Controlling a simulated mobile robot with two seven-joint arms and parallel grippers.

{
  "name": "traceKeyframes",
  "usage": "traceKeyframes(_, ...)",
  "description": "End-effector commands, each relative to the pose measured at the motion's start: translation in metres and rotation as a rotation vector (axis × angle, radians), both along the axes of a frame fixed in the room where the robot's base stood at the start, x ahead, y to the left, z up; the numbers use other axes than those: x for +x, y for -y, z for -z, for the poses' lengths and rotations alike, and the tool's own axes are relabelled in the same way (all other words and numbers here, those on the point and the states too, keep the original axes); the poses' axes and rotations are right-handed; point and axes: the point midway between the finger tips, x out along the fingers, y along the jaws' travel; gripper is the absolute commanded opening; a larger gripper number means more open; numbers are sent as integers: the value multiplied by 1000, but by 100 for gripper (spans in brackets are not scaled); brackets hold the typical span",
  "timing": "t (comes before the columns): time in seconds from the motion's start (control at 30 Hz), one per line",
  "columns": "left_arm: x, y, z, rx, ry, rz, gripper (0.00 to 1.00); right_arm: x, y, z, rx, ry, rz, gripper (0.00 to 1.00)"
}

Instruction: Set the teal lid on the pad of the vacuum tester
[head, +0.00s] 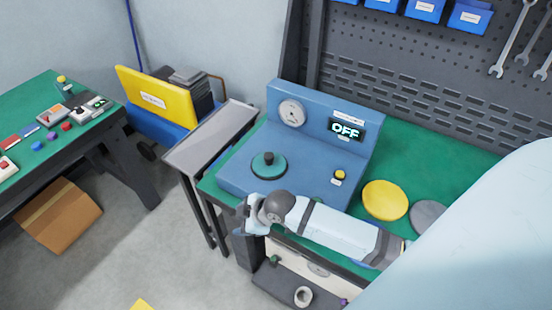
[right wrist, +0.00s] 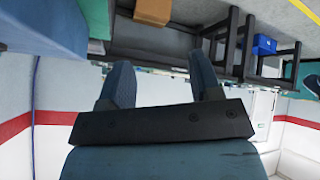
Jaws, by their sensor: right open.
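The vacuum tester (head: 232,179) is a blue machine on the green bench, with a round gauge, a display reading OFF and a yellow button. The teal lid (head: 266,174), a round disc with a dark knob, lies flat on the tester's low top. No separate pad shows; anything under the lid is hidden. My right gripper (head: 242,216) is at the tester's front left corner, apart from the lid and nearer the camera. In the right wrist view its two fingers (right wrist: 168,80) are spread with nothing between them. My left gripper is not in view.
A yellow disc (head: 385,200) and a grey disc (head: 427,215) lie on the bench right of the tester. A grey side table (head: 210,140) stands left of it. A shelf (head: 285,285) with small parts is below the bench front.

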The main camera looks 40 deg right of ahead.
Motion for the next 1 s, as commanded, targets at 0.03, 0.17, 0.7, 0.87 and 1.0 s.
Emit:
traceKeyframes(0.03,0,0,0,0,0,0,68,-23,-6,13,66,3,82,58)
traceKeyframes(0.17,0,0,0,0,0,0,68,-70,-9,32,212,45,295,58)
traceKeyframes(0.7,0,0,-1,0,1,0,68,-146,5,44,389,123,573,58)
traceKeyframes(0.87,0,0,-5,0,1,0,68,-146,5,40,389,122,572,58)
traceKeyframes(1.0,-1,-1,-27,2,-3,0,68,-146,6,16,387,124,574,58)
